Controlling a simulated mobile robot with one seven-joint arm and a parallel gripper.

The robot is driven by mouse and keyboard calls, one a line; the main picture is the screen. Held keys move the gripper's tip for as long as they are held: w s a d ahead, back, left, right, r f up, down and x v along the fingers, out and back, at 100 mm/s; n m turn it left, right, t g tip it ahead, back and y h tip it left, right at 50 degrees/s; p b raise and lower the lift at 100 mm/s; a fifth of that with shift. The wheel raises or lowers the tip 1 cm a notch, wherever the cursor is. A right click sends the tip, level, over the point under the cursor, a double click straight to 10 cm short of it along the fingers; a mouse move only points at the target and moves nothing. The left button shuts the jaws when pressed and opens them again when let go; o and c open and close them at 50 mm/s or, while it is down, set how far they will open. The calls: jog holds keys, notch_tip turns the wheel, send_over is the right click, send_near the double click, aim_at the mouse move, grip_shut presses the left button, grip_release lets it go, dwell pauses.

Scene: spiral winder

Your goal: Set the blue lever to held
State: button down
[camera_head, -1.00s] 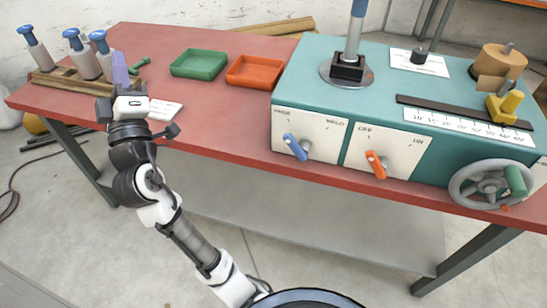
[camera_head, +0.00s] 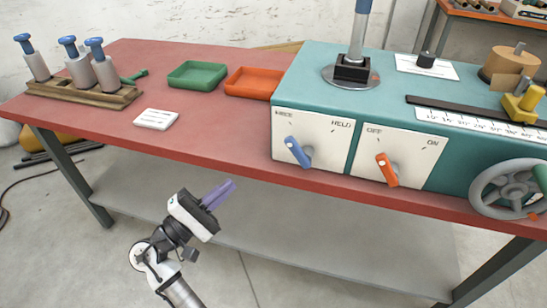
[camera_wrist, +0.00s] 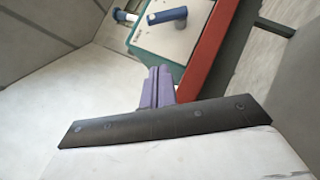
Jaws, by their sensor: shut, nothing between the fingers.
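The blue lever (camera_head: 298,152) is on the left white panel on the front of the teal machine (camera_head: 300,95). It is tilted, its upper end toward the left label and away from the "HELD" label at upper right. The lever also shows near the top of the wrist view (camera_wrist: 168,16). My gripper (camera_head: 219,193), with purple fingers, is in front of the red table, below and left of the lever and apart from it. It is shut and empty. In the wrist view its fingers (camera_wrist: 157,85) point toward the panel.
An orange lever (camera_head: 387,170) with "OFF" and "ON" labels is on the panel to the right. A grey handwheel (camera_head: 484,188) sticks out farther right. The red table's front edge (camera_head: 230,163) lies between my gripper and the machine. Green (camera_head: 196,75) and orange (camera_head: 250,83) trays stand left.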

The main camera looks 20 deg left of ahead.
aim_at(298, 153)
jog(key=s+p+x, duration=0.1)
jog(key=x, duration=0.5)
jog(key=d+r+p+x, duration=0.1)
jog(key=p+x, duration=0.1)
jog(key=x, duration=0.5)
jog(key=shift+s+d, duration=0.25)
jog(key=shift+s, duration=0.2)
jog(key=shift+w+r, duration=0.1)
jog(key=shift+r, duration=0.1)
